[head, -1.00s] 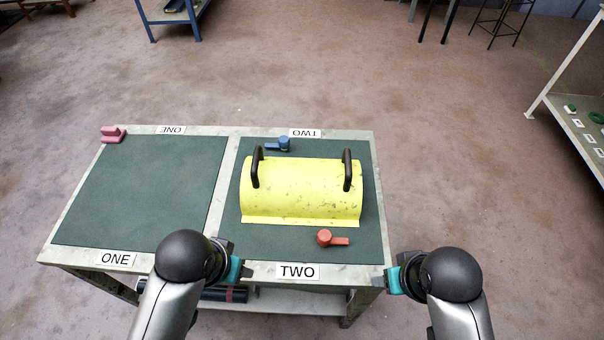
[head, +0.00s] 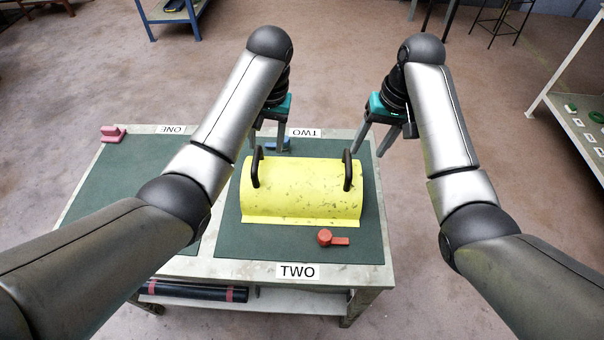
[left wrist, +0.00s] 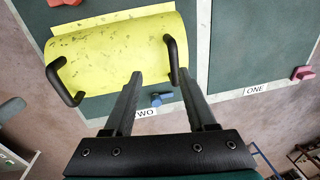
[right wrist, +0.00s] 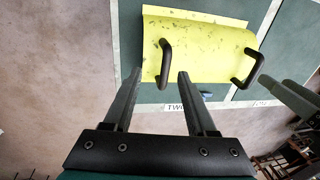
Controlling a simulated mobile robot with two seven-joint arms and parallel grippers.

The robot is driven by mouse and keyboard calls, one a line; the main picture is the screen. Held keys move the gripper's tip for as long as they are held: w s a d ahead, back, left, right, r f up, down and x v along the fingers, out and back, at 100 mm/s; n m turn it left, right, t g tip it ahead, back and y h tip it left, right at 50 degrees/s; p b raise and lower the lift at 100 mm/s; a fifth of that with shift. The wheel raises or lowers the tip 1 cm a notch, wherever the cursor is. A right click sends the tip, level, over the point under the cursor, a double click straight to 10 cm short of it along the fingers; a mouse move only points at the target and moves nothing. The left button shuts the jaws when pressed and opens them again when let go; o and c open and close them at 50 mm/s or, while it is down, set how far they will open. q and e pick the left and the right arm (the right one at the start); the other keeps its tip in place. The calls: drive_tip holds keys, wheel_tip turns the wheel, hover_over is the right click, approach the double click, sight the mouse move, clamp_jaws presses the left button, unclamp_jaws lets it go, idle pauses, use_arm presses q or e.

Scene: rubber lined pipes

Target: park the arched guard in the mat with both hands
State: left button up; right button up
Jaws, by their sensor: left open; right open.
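The yellow arched guard (head: 300,195) lies on the green mat marked TWO (head: 240,243). Its two black handles, left (head: 256,168) and right (head: 347,172), stand up from its top. My left gripper (head: 267,146) is open and empty above the guard's far side near the left handle. In the left wrist view that handle (left wrist: 178,60) shows near the right finger, apart from it. My right gripper (head: 369,152) is open and empty near the right handle. In the right wrist view that handle (right wrist: 166,62) appears between the finger lines, beyond the tips. The mat marked ONE (head: 110,185) is partly hidden by my left arm.
A red lever piece (head: 330,238) lies on mat TWO in front of the guard. A blue one (left wrist: 160,99) lies behind it. A pink block (head: 112,133) sits at the table's far left corner. The visible part of mat ONE is bare.

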use_arm(q)
wheel_tip(320, 180, up, 5)
hover_over(257, 156)
drive_tip(key=d, duration=0.3)
use_arm(e)
wheel_tip(257, 156, up, 5)
hover_over(349, 161)
drive_tip(key=d, duration=0.3)
use_arm(q)
drive_tip(key=shift+a+r+n+y, duration=0.15)
drive_tip(key=shift+n+y, duration=0.15)
drive_tip(key=shift+n, duration=0.1)
use_arm(e)
drive_tip(key=shift+a, duration=0.1)
use_arm(q)
drive_tip(key=a+f, duration=0.1)
drive_tip(key=f, duration=0.4)
drive_tip(key=a+f, duration=0.1)
drive_tip(key=f, duration=0.4)
drive_tip(key=a+f, duration=0.1)
drive_tip(key=f, duration=0.4)
drive_tip(key=shift+s, duration=0.1)
use_arm(e)
drive_tip(key=a+f, duration=0.1)
drive_tip(key=f, duration=0.4)
drive_tip(key=a+f, duration=0.1)
drive_tip(key=f, duration=0.4)
drive_tip(key=a+f, duration=0.1)
drive_tip(key=f, duration=0.4)
drive_tip(key=shift+s, duration=0.1)
